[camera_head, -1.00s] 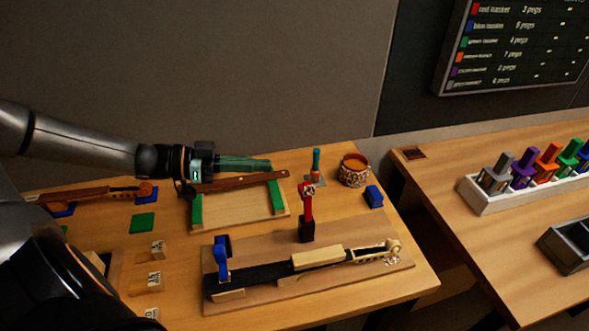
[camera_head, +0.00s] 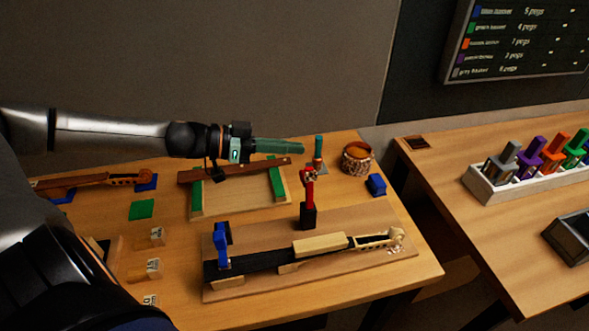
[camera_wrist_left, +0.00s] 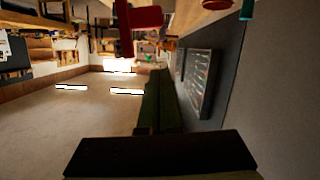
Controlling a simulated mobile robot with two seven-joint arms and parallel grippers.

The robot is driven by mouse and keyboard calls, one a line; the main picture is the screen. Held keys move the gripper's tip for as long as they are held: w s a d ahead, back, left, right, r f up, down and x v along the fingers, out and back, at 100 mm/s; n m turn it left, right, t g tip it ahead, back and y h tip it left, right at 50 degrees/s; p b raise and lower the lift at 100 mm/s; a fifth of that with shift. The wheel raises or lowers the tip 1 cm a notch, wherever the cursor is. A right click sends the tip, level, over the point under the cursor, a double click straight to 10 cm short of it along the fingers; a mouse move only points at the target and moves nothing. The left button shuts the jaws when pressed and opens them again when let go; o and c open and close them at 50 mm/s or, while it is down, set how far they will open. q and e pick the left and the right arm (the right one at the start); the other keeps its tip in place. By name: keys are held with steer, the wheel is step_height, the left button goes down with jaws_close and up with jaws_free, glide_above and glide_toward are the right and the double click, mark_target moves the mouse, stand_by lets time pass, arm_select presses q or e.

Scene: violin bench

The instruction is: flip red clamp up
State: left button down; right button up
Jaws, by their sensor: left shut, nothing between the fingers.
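The red clamp (camera_head: 309,190) stands upright on a black block at the back edge of a wooden board that holds a violin neck (camera_head: 320,245). Its arm points up and has a light, patterned piece near the top. My left gripper (camera_head: 302,148) has long green fingers, shut and empty. In the head view its tips appear just left of and above the clamp's top, apart from it. In the left wrist view the fingers (camera_wrist_left: 160,75) show closed together, and a red part (camera_wrist_left: 140,18), likely the clamp, is at the top edge. My right gripper is not in view.
A blue clamp (camera_head: 221,245) stands upright at the board's left end. A green-topped peg (camera_head: 318,150), a round patterned pot (camera_head: 357,157) and a blue block (camera_head: 376,185) are behind. A frame with green strips (camera_head: 196,198) bears a dark wooden bar (camera_head: 260,167).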

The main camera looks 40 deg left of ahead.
mark_target(307, 184)
arm_select(q)
steer(key=shift+w+d+f+b, duration=0.1)
steer(key=shift+d+f+b, duration=0.2)
steer(key=shift+f, duration=0.4)
steer(key=shift+d+f+b, duration=0.1)
steer(key=shift+f+b, duration=0.25)
steer(key=shift+f, duration=0.3)
steer(key=shift+w+d+f+b, duration=0.15)
steer(key=shift+f+b, duration=0.2)
steer(key=shift+f, duration=0.35)
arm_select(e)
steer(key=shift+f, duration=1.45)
arm_select(q)
steer(key=shift+s, duration=0.1)
steer(key=shift+a+f+b, duration=0.2)
steer(key=shift+f+b, duration=0.45)
steer(key=shift+f, duration=0.05)
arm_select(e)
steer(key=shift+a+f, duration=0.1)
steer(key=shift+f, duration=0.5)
